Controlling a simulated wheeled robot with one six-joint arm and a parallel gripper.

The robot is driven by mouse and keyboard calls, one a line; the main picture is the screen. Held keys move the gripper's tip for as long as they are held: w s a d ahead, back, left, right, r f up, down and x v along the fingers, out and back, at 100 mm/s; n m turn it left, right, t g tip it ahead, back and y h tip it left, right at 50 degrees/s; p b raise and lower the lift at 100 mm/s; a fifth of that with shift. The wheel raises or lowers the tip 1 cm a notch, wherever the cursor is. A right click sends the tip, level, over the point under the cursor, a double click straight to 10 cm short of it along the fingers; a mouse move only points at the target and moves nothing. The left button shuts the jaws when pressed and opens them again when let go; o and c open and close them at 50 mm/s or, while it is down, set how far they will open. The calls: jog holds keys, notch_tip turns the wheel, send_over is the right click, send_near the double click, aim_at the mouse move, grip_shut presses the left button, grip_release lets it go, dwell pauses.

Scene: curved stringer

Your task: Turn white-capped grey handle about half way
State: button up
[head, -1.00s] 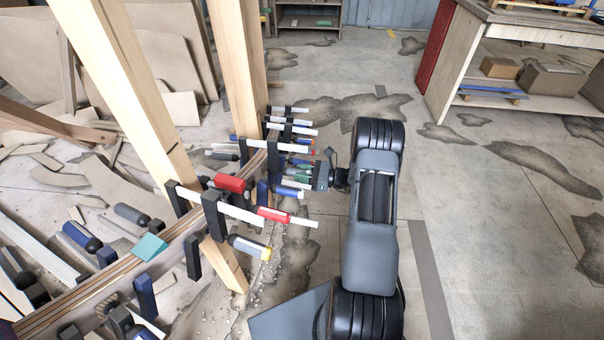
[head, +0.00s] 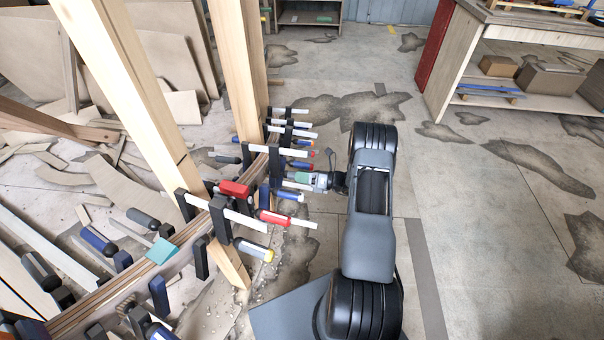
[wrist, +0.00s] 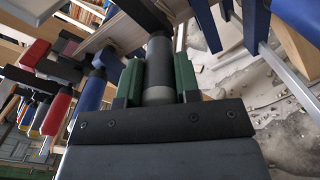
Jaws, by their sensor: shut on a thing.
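The grey handle (wrist: 159,62) is a cylinder with a dark body and a paler, whitish end band nearest my palm. In the wrist view it lies between the two green finger pads of my gripper (wrist: 158,80), which are shut on it from both sides. In the head view my gripper (head: 304,179) reaches left to the row of clamps on the curved stringer (head: 105,292). There the pads and palm hide most of the handle. The far end of the handle runs to a dark clamp part in the wrist view.
Close neighbours crowd the grip: a blue handle (head: 289,194) just below, a red handle (head: 273,216) and a yellow-capped grey handle (head: 253,249) nearer. Wooden posts (head: 238,60) rise behind. Floor to the right is open up to a workbench (head: 540,65).

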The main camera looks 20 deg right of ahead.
jog(key=m+p, duration=0.1)
jog(key=m, duration=0.3)
jog(key=shift+m, duration=0.3)
jog(key=shift+m+p, duration=0.75)
jog(key=shift+m, duration=1.45)
jog(key=shift+f, duration=0.1)
jog(key=o, duration=0.9)
jog(key=v, duration=1.4)
jog(key=shift+a, duration=0.1)
